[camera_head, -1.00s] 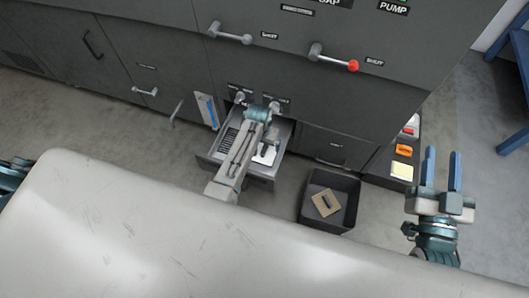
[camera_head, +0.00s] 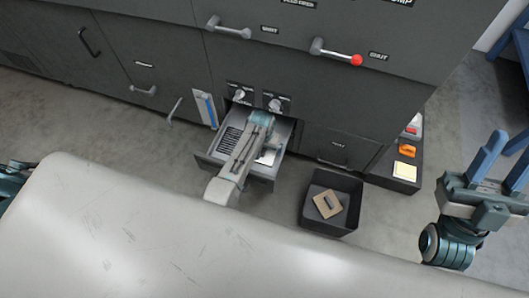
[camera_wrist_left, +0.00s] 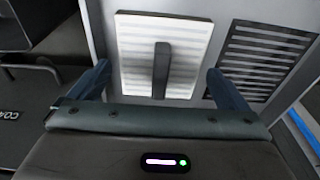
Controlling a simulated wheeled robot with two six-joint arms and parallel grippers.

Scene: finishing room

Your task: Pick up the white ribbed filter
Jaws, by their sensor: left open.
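The white ribbed filter (camera_wrist_left: 135,60) lies in the open drawer, with a dark upright grip bar (camera_wrist_left: 161,70) across its middle. In the head view only a white part of it (camera_head: 267,156) shows beside my arm. My left gripper (camera_wrist_left: 158,75) is open, pointing down over the filter, with a finger on each side of the grip bar and well apart from it. In the head view my left gripper (camera_head: 267,138) is mostly hidden by its own arm above the drawer. My right gripper (camera_head: 503,155) is open and empty at the right, away from the drawer.
The drawer (camera_head: 262,176) is pulled out of the dark cabinet; a slotted dark section (camera_wrist_left: 268,58) lies beside the filter. A black bin (camera_head: 313,217) on the floor holds a tan filter (camera_head: 327,204). Knobs (camera_head: 275,104) sit above the drawer. A low dark unit (camera_head: 394,181) stands right.

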